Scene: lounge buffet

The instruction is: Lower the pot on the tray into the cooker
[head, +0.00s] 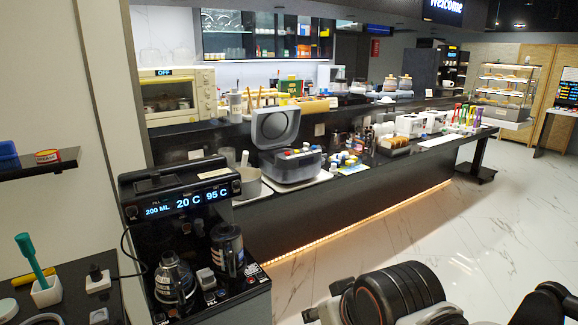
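A grey pot (247,186) with a pale handle or utensil standing up in it is on the near end of the long dark counter. Its lower left part is hidden behind the black drinks machine. The cooker (290,168) looks to be the grey box just right of the pot, with its lid (275,124) raised. Small coloured items show at the top of the box, and its inside is mostly hidden. A pale flat edge, perhaps the tray (308,184), shows under the box and near the pot. Only links of my arm show at the bottom right; my gripper is out of view.
The black drinks machine (178,190) with two jugs stands in front of the pot. Bottles and small jars (346,160) crowd the counter right of the cooker. A cream oven (178,94) is on the back counter. The marble floor (450,240) is open on the right.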

